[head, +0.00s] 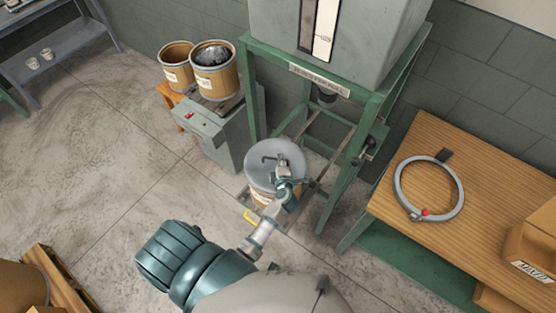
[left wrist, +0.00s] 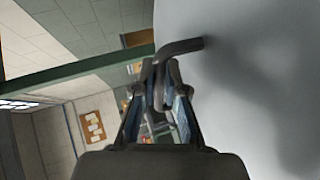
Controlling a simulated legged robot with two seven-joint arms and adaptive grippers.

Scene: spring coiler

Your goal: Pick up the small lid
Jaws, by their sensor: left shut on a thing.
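The small lid (head: 259,172) is a round grey disc with a bent handle (head: 271,158) on its top. It is over a brown drum (head: 262,198) below the green frame; I cannot tell whether it rests on the drum or is a little above it. My left gripper (head: 284,181) reaches over the lid and is shut on its handle. In the left wrist view the gripper (left wrist: 164,85) has its fingers closed around the dark bent handle (left wrist: 186,46), with the pale lid surface (left wrist: 255,100) filling the right side. My right gripper is not in view.
A green frame (head: 248,100) with a grey hopper stands behind the drum. A wooden bench (head: 480,200) at right holds a clamp ring (head: 399,190).

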